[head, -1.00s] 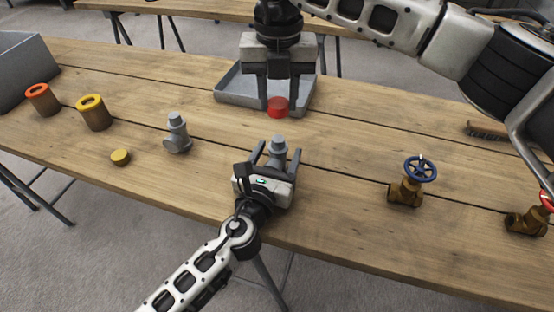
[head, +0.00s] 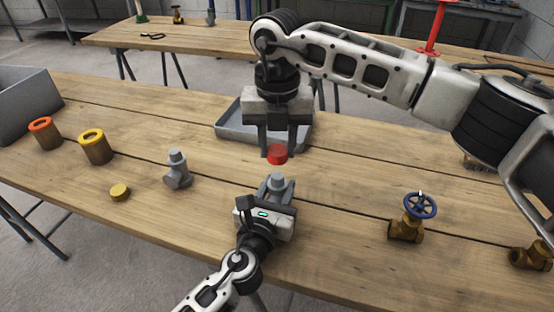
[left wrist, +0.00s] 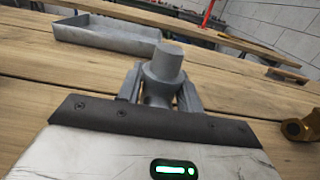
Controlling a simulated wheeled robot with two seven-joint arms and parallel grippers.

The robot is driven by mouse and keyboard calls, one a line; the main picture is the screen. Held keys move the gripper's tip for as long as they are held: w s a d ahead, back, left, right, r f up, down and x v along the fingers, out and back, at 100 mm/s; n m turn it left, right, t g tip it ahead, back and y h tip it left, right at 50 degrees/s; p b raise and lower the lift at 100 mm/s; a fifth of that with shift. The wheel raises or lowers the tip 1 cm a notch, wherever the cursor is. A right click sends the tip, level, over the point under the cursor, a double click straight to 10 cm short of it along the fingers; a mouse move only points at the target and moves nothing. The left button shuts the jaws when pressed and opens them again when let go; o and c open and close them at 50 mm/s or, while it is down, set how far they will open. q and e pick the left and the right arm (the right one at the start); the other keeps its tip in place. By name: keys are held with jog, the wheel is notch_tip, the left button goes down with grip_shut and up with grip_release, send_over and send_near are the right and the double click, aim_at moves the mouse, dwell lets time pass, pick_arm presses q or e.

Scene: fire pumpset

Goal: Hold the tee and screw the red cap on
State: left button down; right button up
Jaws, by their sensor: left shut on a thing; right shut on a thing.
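The grey tee (head: 276,184) stands upright near the front edge of the table. My left gripper (head: 268,192) is shut on the tee; the left wrist view shows the tee (left wrist: 163,72) between its two fingers, with its plain round top end up. My right gripper (head: 278,145) comes down from above and is shut on the red cap (head: 277,154). The red cap is held just above the tee's top, and a small gap shows between them. The red cap is not seen in the left wrist view.
A second grey tee (head: 177,170), a yellow cap (head: 119,192), a yellow-topped cylinder (head: 95,147) and an orange-topped one (head: 44,133) stand to the left. A grey tray (head: 230,133) lies behind my right gripper. A blue-wheeled valve (head: 409,222) stands right, with bare table between.

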aim_at(277, 174)
jog(key=shift+f, duration=1.45)
jog(key=shift+f, duration=0.9)
jog(key=shift+f, duration=0.55)
